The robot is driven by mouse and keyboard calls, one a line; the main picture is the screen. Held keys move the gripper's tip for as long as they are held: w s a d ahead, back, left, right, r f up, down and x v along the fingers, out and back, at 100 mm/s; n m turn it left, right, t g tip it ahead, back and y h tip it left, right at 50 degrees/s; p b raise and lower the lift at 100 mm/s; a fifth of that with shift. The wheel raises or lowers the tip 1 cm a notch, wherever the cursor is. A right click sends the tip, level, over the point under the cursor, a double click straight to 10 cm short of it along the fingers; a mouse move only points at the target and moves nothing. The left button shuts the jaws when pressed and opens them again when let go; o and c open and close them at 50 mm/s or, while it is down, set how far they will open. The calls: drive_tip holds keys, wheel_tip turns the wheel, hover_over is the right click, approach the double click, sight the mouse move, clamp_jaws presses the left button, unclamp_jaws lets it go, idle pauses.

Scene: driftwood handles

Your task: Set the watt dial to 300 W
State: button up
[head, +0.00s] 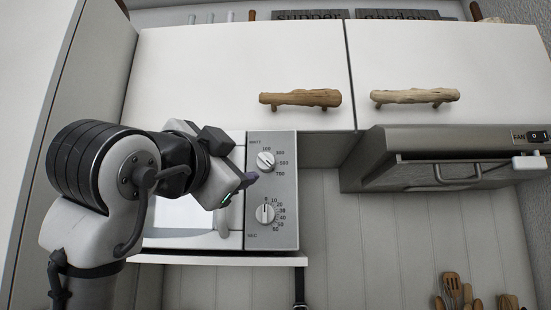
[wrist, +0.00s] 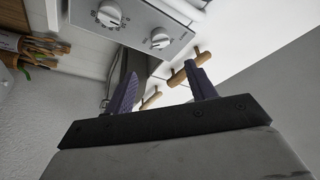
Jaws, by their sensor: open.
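The watt dial (head: 265,160) is a round white knob at the top of the microwave's grey control panel (head: 287,226). Marks from 100 to 700 run around its right side. Its grip bar looks tilted, but I cannot read which mark it points at. It also shows in the wrist view (wrist: 160,38), seen at a slant. The lower time dial (head: 265,214) is a similar knob, seen in the wrist view too (wrist: 109,13). My gripper (head: 250,178) is open and empty, in front of the panel's left edge, just below and left of the watt dial. Its purple fingers (wrist: 161,70) stand apart.
White cabinets with driftwood handles (head: 300,98) (head: 414,96) hang above the microwave. A range hood (head: 450,160) is at the right, with a rail beneath. Wooden utensils (head: 452,288) stand at the lower right. The wall between microwave and hood is clear.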

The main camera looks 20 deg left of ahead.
sight(263, 161)
drive_tip(key=p+x, duration=0.5)
drive_tip(key=x, duration=0.7)
drive_tip(key=shift+w+a+r+p, duration=0.1)
drive_tip(key=shift+w+r+p, duration=0.05)
drive_tip(key=shift+w+p, duration=0.2)
drive_tip(key=shift+w, duration=0.45)
drive_tip(key=c, duration=1)
